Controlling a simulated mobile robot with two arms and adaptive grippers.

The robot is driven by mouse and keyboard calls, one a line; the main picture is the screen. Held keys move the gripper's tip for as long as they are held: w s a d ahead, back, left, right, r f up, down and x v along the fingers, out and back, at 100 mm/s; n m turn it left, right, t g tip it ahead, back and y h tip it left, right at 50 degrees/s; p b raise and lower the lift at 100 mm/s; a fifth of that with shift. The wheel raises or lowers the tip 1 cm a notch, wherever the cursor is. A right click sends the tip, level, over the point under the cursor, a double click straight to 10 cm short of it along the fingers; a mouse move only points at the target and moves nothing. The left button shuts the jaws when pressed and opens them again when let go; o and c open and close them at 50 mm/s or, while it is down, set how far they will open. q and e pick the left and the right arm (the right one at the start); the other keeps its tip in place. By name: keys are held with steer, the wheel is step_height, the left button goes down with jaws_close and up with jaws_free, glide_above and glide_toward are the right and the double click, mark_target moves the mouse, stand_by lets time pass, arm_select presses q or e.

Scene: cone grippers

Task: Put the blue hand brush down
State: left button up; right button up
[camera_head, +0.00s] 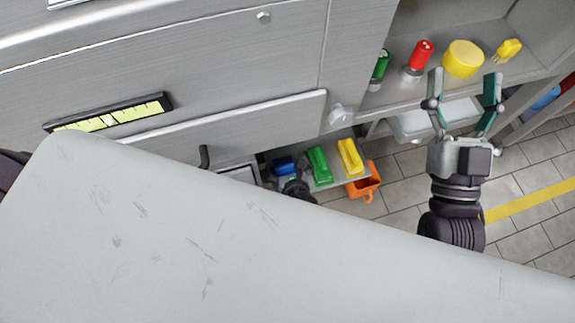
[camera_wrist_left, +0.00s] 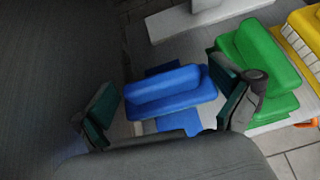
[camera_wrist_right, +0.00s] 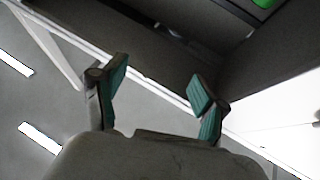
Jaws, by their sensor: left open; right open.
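The blue hand brush (camera_head: 284,165) sits at the left end of a low shelf (camera_head: 338,178), beside a green brush (camera_head: 319,165) and a yellow brush (camera_head: 350,156). In the left wrist view the blue brush (camera_wrist_left: 170,90) lies between the spread fingers of my left gripper (camera_wrist_left: 166,92), which is open, with gaps to both fingers. In the head view my left gripper (camera_head: 294,184) is partly hidden behind the large grey surface. My right gripper (camera_head: 465,78) is open and empty, in front of the upper shelf at the right. It also shows empty in the right wrist view (camera_wrist_right: 158,88).
An orange bin (camera_head: 365,186) is beside the low shelf. A large grey surface (camera_head: 150,230) fills the foreground.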

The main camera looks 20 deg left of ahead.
arm_select(q)
steer(key=shift+r, duration=0.2)
steer(key=shift+s+d+r, duration=0.1)
steer(key=shift+s+r, duration=0.05)
steer(key=shift+s, duration=0.1)
steer(key=p+v, duration=0.4)
steer(key=v, duration=0.7)
arm_select(e)
steer(key=s+d+f+g+h, duration=0.1)
steer(key=f+g+h, duration=0.1)
steer(key=f+g, duration=0.4)
steer(key=s+d+f+g+h, duration=0.1)
steer(key=f+g, duration=0.4)
steer(key=f, duration=0.6)
steer(key=shift+d+f+m+g+h, duration=0.15)
steer(key=shift+d+m+g+h, duration=0.2)
steer(key=shift+d+h, duration=0.2)
arm_select(q)
steer(key=shift+s, duration=0.15)
